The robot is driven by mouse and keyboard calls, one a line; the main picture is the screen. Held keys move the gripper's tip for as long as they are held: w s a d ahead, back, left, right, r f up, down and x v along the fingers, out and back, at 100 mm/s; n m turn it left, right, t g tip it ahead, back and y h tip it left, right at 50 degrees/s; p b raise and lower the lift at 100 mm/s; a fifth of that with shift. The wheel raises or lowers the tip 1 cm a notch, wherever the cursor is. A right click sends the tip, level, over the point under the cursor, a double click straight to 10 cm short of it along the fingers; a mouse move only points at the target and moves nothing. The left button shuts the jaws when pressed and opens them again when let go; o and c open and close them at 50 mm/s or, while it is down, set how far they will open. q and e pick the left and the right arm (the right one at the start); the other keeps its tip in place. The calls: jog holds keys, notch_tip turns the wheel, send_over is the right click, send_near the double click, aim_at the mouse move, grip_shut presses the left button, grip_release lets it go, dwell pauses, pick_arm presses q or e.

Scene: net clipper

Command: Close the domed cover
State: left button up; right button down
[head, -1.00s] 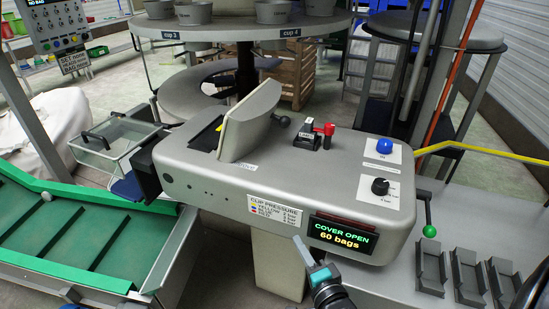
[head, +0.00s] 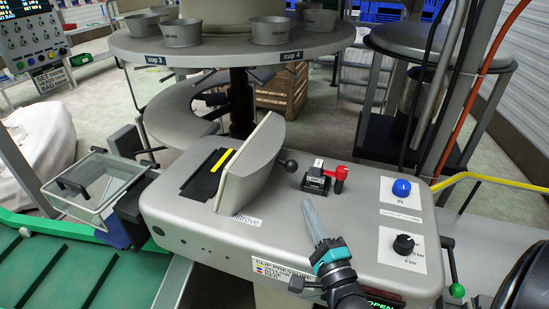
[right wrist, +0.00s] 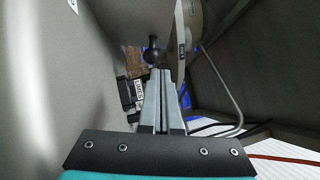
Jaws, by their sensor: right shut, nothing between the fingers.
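The domed cover (head: 249,168) stands tilted open on top of the grey clipper machine (head: 190,225). A dark ball knob (head: 287,168) on a short rod sticks out at its right side. A black slot with a yellow strip (head: 222,160) lies uncovered to its left. My right gripper (head: 309,208) is over the machine's top, right of the cover and below the knob in the picture, apart from both. Its fingers are shut and empty. In the right wrist view the shut fingers (right wrist: 162,78) point toward the ball knob (right wrist: 154,54). My left gripper is not in view.
A red-handled switch (head: 338,180), a blue button (head: 401,188) and a black dial (head: 403,244) stand on the machine's top near my right gripper. A round table with cups (head: 130,45) overhangs behind. A clear bin (head: 100,185) is at the left.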

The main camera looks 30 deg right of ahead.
jog(key=shift+w+d+r, duration=0.1)
jog(key=shift+w+r, duration=0.2)
send_near(275, 157)
jog(key=d, duration=0.1)
jog(key=w+d, duration=0.1)
jog(key=d, duration=0.1)
jog(key=shift+w+d, duration=0.2)
jog(key=shift+w, duration=0.2)
jog(key=shift+w+a+r, duration=0.2)
jog(key=shift+w+a, duration=0.15)
jog(key=shift+w, duration=0.3)
jog(key=shift+w+a+r, duration=0.15)
jog(key=shift+w+a, duration=0.15)
jog(key=shift+w, duration=0.3)
jog(key=shift+w+a+r, duration=0.2)
jog(key=shift+w+a, duration=0.15)
jog(key=shift+w, duration=0.3)
jog(key=shift+r, duration=0.15)
